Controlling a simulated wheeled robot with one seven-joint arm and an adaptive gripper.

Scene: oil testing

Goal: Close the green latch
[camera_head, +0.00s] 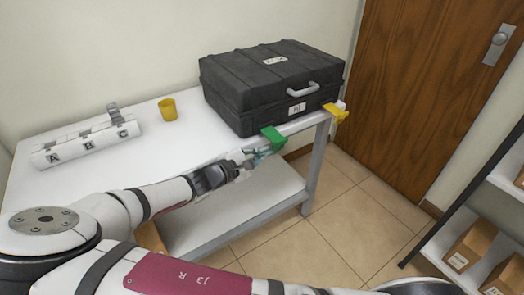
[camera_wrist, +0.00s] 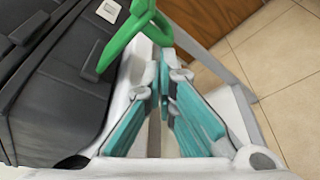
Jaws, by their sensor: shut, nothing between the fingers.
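The green latch (camera_head: 273,138) is at the front edge of the white table, by the lower front corner of the black case (camera_head: 270,85). In the wrist view the green latch (camera_wrist: 135,32) is an angular loop just beyond my fingertips, standing out over the table edge. A yellow latch (camera_head: 336,110) is farther right along the same edge. My gripper (camera_head: 262,155) is shut and empty, with teal fingers close below the green latch. In the wrist view my gripper (camera_wrist: 164,75) points toward the latch; I cannot tell whether it touches.
The white table (camera_head: 80,185) holds a yellow cup (camera_head: 168,109) and a white rack marked A, B, C (camera_head: 87,141). A lower shelf (camera_head: 240,205) is under the table. A wooden door (camera_head: 430,90) is behind. A shelf with boxes (camera_head: 470,245) stands right; floor between is clear.

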